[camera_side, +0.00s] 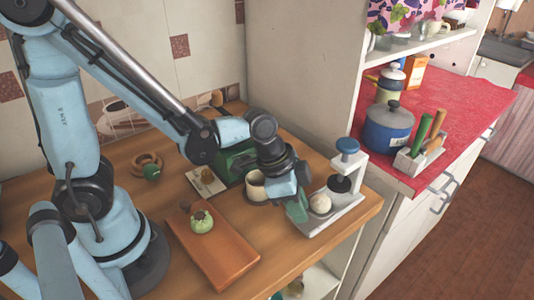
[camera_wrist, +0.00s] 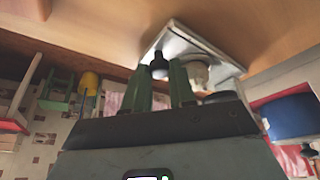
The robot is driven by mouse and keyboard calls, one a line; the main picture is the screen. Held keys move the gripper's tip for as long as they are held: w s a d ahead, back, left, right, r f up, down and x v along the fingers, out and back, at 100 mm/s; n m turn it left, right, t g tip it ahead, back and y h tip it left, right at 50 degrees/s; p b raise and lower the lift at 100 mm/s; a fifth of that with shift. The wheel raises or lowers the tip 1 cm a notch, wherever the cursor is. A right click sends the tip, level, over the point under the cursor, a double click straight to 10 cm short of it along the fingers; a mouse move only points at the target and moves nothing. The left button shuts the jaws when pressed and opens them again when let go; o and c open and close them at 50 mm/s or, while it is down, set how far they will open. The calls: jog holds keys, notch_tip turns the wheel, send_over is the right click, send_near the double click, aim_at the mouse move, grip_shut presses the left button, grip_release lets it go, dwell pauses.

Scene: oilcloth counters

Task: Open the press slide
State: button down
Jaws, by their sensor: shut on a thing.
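The press (camera_side: 350,206) stands at the right end of the wooden counter. It has a pale grey frame, a blue knob (camera_side: 347,146) on top and a dark plunger (camera_side: 340,184) below it. A round whitish thing (camera_side: 320,203) sits at its left part. My gripper (camera_side: 298,211) is at the press's left end, its green fingers pointing down. In the wrist view the press (camera_wrist: 204,46) lies beyond the fingers, and a small dark knob (camera_wrist: 158,64) shows between the fingertips. My gripper is shut on that knob, apparently the slide's handle; the fingers hide part of it.
A reddish-brown board (camera_side: 212,252) with a green round object (camera_side: 202,221) lies left of my gripper. A cream cup (camera_side: 256,187) and a green box (camera_side: 236,160) stand close behind it. A blue pot (camera_side: 387,130) is on the red counter at right.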

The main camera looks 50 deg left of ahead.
jog(key=shift+s, duration=1.4)
jog(key=c, duration=0.9)
grip_release()
jog(key=shift+c, duration=0.2)
jog(key=shift+s+r, duration=0.1)
jog(key=shift+r, duration=0.05)
jog(key=v, duration=1.1)
jog(key=shift+a+r, duration=0.15)
jog(key=shift+r, duration=0.2)
jog(key=w+a+n+t+y, duration=0.3)
jog(key=a+n+t, duration=0.1)
jog(key=a+n, duration=0.4)
jog(key=shift+a+f+n, duration=0.35)
jog(key=shift+f+n, duration=0.05)
jog(key=shift+n, duration=0.1)
